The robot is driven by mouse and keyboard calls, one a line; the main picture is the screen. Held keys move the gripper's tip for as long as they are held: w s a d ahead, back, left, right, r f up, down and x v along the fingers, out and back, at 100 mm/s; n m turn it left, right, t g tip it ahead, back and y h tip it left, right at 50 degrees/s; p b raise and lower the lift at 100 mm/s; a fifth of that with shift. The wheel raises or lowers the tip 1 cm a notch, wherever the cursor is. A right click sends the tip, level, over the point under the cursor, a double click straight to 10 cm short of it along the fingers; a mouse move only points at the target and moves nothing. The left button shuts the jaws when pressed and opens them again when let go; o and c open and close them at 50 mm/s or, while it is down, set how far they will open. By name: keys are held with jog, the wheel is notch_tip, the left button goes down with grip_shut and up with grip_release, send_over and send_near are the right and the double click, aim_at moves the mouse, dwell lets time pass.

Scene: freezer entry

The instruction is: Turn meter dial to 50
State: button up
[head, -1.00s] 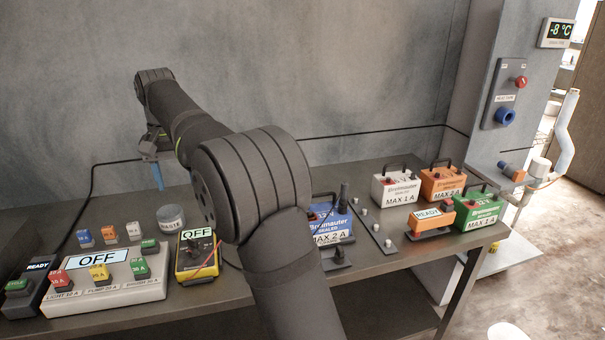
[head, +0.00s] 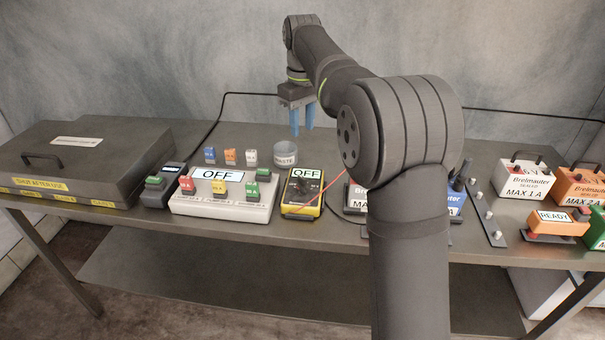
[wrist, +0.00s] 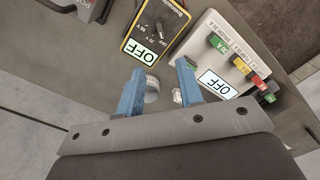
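The yellow meter (head: 291,208) lies on the bench. Its screen reads OFF, and a red lead runs from it. My gripper (head: 302,134) is open and empty, pointing down above and behind the meter, near the waste cup (head: 285,158). In the wrist view the blue fingers (wrist: 159,68) are apart, the cup shows between them, and the meter is beyond their tips, untouched.
A large dark case (head: 75,170) lies at the left. Labelled batteries (head: 525,182) stand at the right. My arm hides part of the bench right of the meter.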

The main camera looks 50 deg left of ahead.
aim_at(302, 177)
notch_tip(302, 177, down, 16)
jog(key=shift+r, duration=0.1)
dwell(0.4)
grip_shut()
